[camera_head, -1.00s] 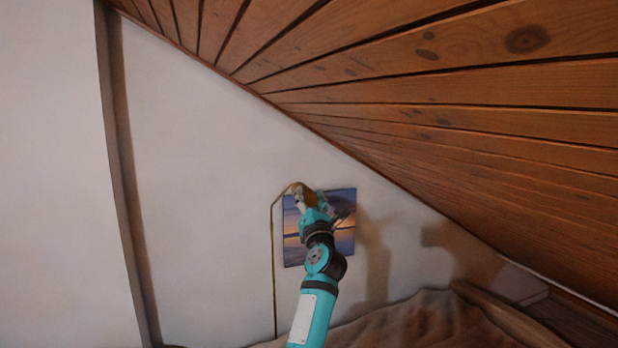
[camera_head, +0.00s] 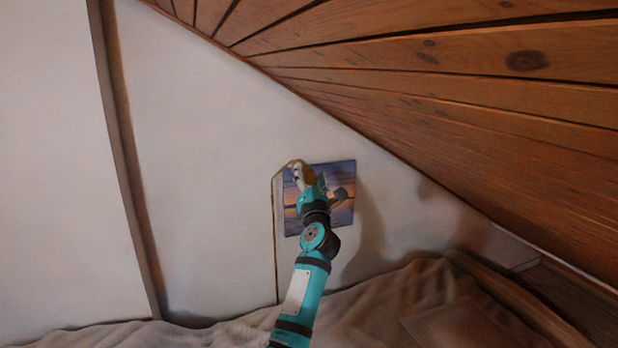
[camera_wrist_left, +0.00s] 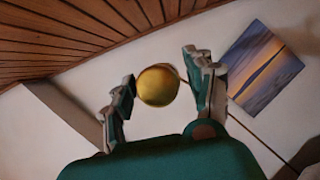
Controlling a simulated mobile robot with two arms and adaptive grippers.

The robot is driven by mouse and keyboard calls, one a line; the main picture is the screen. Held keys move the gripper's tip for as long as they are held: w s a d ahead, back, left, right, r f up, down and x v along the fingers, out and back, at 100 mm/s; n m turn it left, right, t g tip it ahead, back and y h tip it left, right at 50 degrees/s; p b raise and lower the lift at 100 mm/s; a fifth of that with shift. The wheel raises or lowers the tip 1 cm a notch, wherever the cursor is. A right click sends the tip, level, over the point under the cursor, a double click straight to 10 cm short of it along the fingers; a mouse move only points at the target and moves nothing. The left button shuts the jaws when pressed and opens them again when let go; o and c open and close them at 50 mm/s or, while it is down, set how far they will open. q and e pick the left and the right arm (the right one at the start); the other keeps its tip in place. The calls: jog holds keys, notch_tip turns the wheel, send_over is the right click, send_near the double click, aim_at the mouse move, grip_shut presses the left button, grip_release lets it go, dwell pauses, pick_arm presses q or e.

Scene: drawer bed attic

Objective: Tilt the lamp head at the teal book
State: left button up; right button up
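The lamp has a thin brass pole (camera_head: 275,235) that bends over at the top. Its head shows in the left wrist view as a round gold shape (camera_wrist_left: 157,85) between the two fingers of my left gripper (camera_wrist_left: 160,88). In the head view my left gripper (camera_head: 300,177) is at the top of the lamp and hides most of the head. The teal book is not in view. My right gripper is not in view.
A sunset picture (camera_head: 343,212) hangs on the white wall behind my gripper; it also shows in the left wrist view (camera_wrist_left: 264,68). The sloped wooden ceiling (camera_head: 450,90) comes down on the right. A rumpled brown bed cover (camera_head: 400,300) lies below.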

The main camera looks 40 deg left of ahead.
pick_arm(q)
jog(key=shift+d, duration=0.1)
jog(key=v, duration=1.2)
dwell(0.4)
